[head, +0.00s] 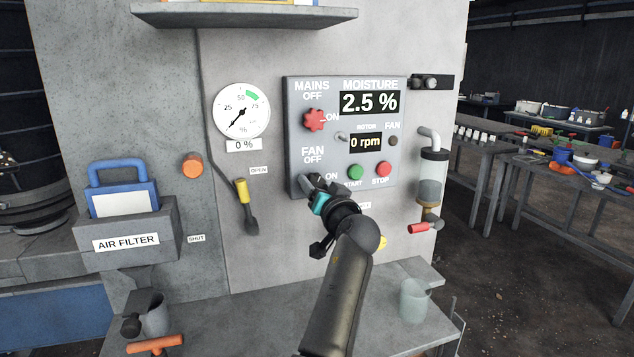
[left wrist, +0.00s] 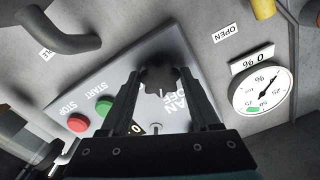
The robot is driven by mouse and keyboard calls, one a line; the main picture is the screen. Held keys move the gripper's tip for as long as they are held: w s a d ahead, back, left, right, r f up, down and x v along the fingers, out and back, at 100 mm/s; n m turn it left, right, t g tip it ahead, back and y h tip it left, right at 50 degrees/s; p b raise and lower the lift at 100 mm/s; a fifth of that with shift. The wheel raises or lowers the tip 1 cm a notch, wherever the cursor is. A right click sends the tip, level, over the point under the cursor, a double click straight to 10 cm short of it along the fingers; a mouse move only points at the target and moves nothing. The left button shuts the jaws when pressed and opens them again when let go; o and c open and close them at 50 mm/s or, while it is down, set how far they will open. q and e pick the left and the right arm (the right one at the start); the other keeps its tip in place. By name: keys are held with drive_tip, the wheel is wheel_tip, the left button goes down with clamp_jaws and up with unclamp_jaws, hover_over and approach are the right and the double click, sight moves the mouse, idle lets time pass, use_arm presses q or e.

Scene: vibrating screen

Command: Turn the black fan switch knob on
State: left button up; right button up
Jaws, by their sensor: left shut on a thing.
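The grey control panel (head: 330,95) is on the wall. The black fan knob (left wrist: 160,77) shows between the fingers in the left wrist view, under the FAN OFF label. My left gripper (head: 310,184) is shut on it, and in the head view the gripper mostly hides the knob. The knob's exact pointing is hard to tell. The fan lamp (head: 393,141) is dark. The rotor display (head: 365,143) reads 0 rpm. My right gripper is not in view.
The red mains knob (head: 315,120) is above the gripper. The green start button (head: 355,171) and red stop button (head: 384,169) are to its right. A yellow-handled lever (head: 242,192) is to the left. A shelf with a cup (head: 413,300) is below.

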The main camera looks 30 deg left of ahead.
use_arm(q)
drive_tip(key=m+p, duration=0.1)
drive_tip(key=m, duration=0.2)
drive_tip(key=m+p, duration=0.2)
drive_tip(key=m, duration=0.1)
drive_tip(key=shift+r+m+p, duration=0.2)
drive_tip(key=shift+m+p, duration=0.1)
drive_tip(key=m+p, duration=0.2)
drive_tip(key=m, duration=0.1)
drive_tip(key=shift+m+p, duration=0.95)
drive_tip(key=shift+m, duration=0.65)
drive_tip(key=shift+f, duration=0.1)
drive_tip(key=o, duration=1.4)
drive_tip(key=shift+c, duration=0.2)
drive_tip(key=shift+f, duration=0.1)
drive_tip(key=b+v, duration=0.1)
drive_tip(key=v, duration=1.4)
drive_tip(key=shift+b, duration=0.35)
